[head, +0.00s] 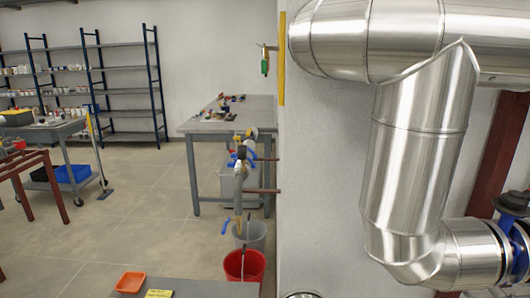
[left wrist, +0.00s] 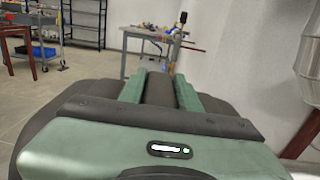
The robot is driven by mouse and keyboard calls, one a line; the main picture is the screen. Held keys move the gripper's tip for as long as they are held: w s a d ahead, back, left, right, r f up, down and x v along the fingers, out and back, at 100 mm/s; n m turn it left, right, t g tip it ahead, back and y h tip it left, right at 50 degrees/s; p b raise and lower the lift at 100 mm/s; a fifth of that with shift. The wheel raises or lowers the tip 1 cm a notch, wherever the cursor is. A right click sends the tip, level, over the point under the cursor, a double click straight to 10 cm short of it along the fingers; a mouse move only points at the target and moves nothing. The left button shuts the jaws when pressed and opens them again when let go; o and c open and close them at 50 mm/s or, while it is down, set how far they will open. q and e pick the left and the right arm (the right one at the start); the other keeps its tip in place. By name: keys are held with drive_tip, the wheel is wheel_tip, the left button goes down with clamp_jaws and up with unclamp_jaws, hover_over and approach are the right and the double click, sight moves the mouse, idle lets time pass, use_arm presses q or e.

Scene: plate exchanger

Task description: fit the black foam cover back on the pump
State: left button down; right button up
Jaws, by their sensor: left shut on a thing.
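My left gripper (left wrist: 160,78) fills the lower half of the left wrist view, with a green and dark body and two green fingers. A dark, rounded thing (left wrist: 88,93) shows between the fingers and on both sides of them; it looks like the black foam cover. The gripper is shut on it, and its body hides much of the cover. Neither gripper shows in the head view. My right gripper is in neither view. I cannot make out the pump in either view.
Large silver-clad piping (head: 420,140) fills the right of the head view, before a grey wall (head: 325,190). A red bucket (head: 242,266), a grey bucket (head: 258,233) and an orange tray (head: 130,282) stand low near the middle. A workbench (head: 190,129) stands behind; open floor (head: 150,225) lies left.

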use_arm(q)
drive_tip(key=s, duration=0.2)
drive_tip(key=s+f, duration=0.1)
drive_tip(key=s, duration=0.1)
drive_tip(key=shift+s+d+f, duration=0.1)
drive_tip(key=shift+s+f, duration=0.1)
